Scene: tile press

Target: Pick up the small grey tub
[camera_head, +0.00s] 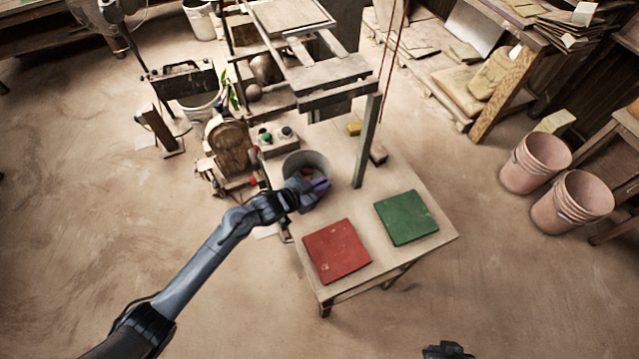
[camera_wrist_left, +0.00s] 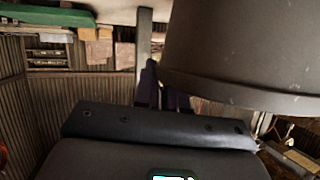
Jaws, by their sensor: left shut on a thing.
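The small grey tub (camera_head: 306,161) is at the left side of the worktable, open at the top. My left gripper (camera_head: 317,187) is at the tub's near right side, shut on its wall. In the left wrist view the tub (camera_wrist_left: 245,45) fills the upper right, close to the dark fingers (camera_wrist_left: 163,90). The fingertips are partly hidden there, and I cannot tell if the tub is clear of the tabletop. My right gripper (camera_head: 447,350) shows only in part at the bottom edge, and its fingers cannot be made out.
The worktable (camera_head: 386,263) carries a red tile (camera_head: 337,251) and a green tile (camera_head: 406,218). The press post (camera_head: 367,145) rises just right of the tub. A box with a green button (camera_head: 266,137) is behind it. Pink buckets (camera_head: 535,162) stand on the floor at right.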

